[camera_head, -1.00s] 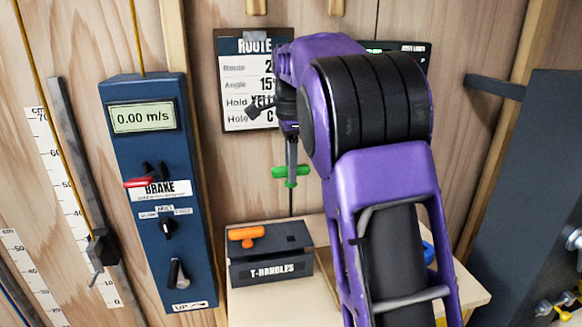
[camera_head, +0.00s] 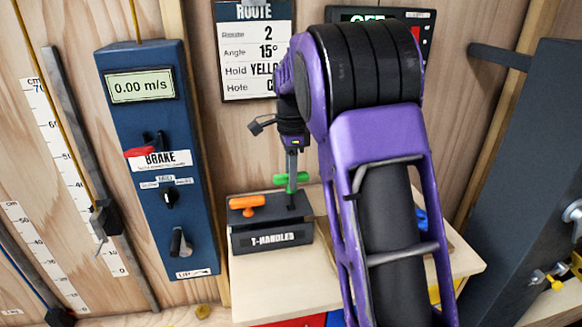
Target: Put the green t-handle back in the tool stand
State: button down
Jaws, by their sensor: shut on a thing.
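The green t-handle (camera_head: 302,177) hangs below my gripper (camera_head: 291,172), which is shut on it. Its dark shaft points down at the right part of the tool stand's top. I cannot tell whether the shaft tip is in a hole or just in front of or above it. The tool stand (camera_head: 238,241) is a dark block labelled T-HANDLES on a light wooden shelf. An orange t-handle (camera_head: 247,202) sits in its left part.
A blue brake panel (camera_head: 155,110) stands left of the stand. The route card (camera_head: 253,60) hangs on the wall behind. My purple arm hides the shelf (camera_head: 270,295) right of the stand, where a blue thing (camera_head: 421,219) partly shows. A dark panel (camera_head: 535,180) stands far right.

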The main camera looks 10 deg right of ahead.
aim_at(291, 193)
jog(key=shift+f+b, duration=1.5)
jog(key=shift+f, duration=1.15)
jog(key=c, duration=0.6)
grip_release()
jog(key=shift+r, duration=0.1)
